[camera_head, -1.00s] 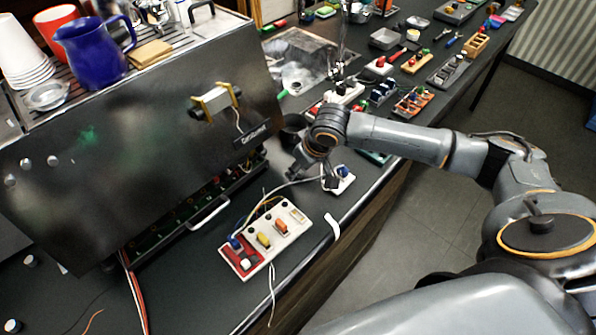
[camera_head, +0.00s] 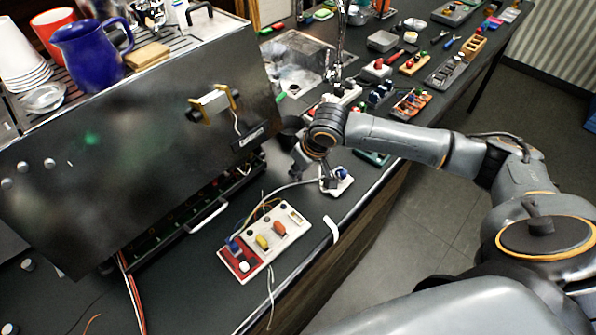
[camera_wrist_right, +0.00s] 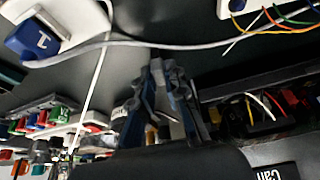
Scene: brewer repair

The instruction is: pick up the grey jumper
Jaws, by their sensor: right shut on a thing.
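The grey jumper (camera_head: 287,188) is a thin grey lead. It runs in an arc from near the white-and-red switch panel (camera_head: 290,222) to the small white block with a blue knob (camera_head: 341,181). My right gripper (camera_head: 318,174) is low over the counter between them. In the right wrist view the jumper (camera_wrist_right: 215,46) crosses just beyond my right fingertips (camera_wrist_right: 157,66), which are close together. My right gripper is shut on the jumper, though the grip itself is dark and partly hidden. My left gripper is not in view.
The black brewer (camera_head: 140,140) stands close on the left, with a blue jug (camera_head: 90,52) on top. Several small blocks and trays crowd the counter behind my right gripper. A white strip (camera_head: 332,229) lies at the counter's front edge.

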